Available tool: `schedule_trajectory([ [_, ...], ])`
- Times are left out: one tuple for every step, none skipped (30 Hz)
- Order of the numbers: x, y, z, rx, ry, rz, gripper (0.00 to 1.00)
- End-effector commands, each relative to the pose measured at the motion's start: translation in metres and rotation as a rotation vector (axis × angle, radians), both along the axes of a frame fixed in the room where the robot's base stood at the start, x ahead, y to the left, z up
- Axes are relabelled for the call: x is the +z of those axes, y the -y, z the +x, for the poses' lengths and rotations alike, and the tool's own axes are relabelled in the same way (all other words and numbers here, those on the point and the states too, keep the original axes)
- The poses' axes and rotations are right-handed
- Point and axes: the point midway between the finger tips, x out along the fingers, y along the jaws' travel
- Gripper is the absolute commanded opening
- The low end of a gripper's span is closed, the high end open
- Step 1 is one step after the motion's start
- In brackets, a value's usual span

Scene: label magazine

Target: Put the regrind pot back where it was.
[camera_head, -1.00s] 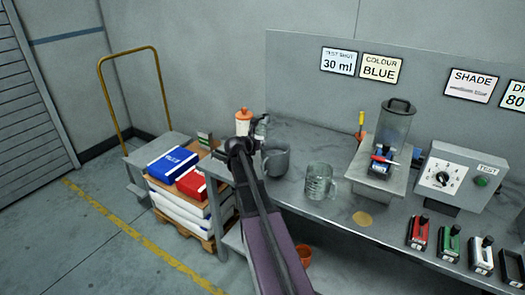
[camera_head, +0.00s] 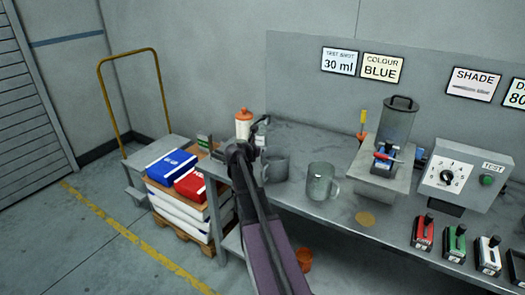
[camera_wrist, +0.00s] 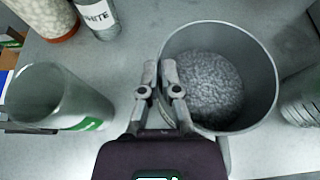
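The regrind pot (camera_head: 277,166) is a grey metal pot filled with grey granules. It stands upright at the left end of the bench, or just above it; I cannot tell whether its base touches. In the wrist view, the pot (camera_wrist: 262,75) is right of centre. My gripper (camera_wrist: 161,68) is at the pot's left side, with its fingers closed about the rim, one on either side of the wall. In the head view, my gripper (camera_head: 256,146) and arm hide the pot's left side.
A clear jug (camera_head: 322,182) stands close on the pot's right. An orange-capped bottle (camera_head: 243,124) and a bottle marked WHITE (camera_wrist: 97,14) stand behind. A green-marked open container (camera_wrist: 62,98) is left of my gripper. A hopper machine (camera_head: 397,122) is farther right.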

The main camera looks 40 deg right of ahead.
Motion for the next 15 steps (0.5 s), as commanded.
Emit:
schedule_trajectory([
  [-0.0020,0.0002,0.0000,0.001,-0.001,-0.002,0.00],
  [-0.0027,0.0003,-0.0001,0.001,-0.001,-0.002,0.00],
  [-0.0017,0.0002,0.0000,0.000,0.000,0.000,0.15],
  [-0.0016,0.0002,0.0000,0.000,0.000,0.000,0.24],
  [-0.0016,0.0002,0.0000,0.000,0.000,0.000,0.33],
  [-0.0016,0.0002,-0.0001,0.000,0.000,0.000,0.43],
  [-0.0016,0.0002,-0.0001,0.000,0.000,0.000,0.43],
  [-0.0016,0.0002,-0.0001,0.000,0.000,0.000,0.43],
  [-0.0016,0.0002,-0.0001,0.000,0.000,0.000,0.43],
  [-0.0015,0.0003,-0.0001,0.000,0.000,0.000,0.43],
  [-0.0016,0.0003,-0.0002,0.000,0.000,0.000,0.43],
  [-0.0016,0.0003,-0.0002,0.000,0.000,0.000,0.43],
  [-0.0016,0.0003,-0.0002,0.000,0.000,0.000,0.43],
  [-0.0015,0.0003,-0.0002,0.000,0.000,0.000,0.43],
  [-0.0015,0.0004,-0.0002,0.000,0.000,0.000,0.43],
])
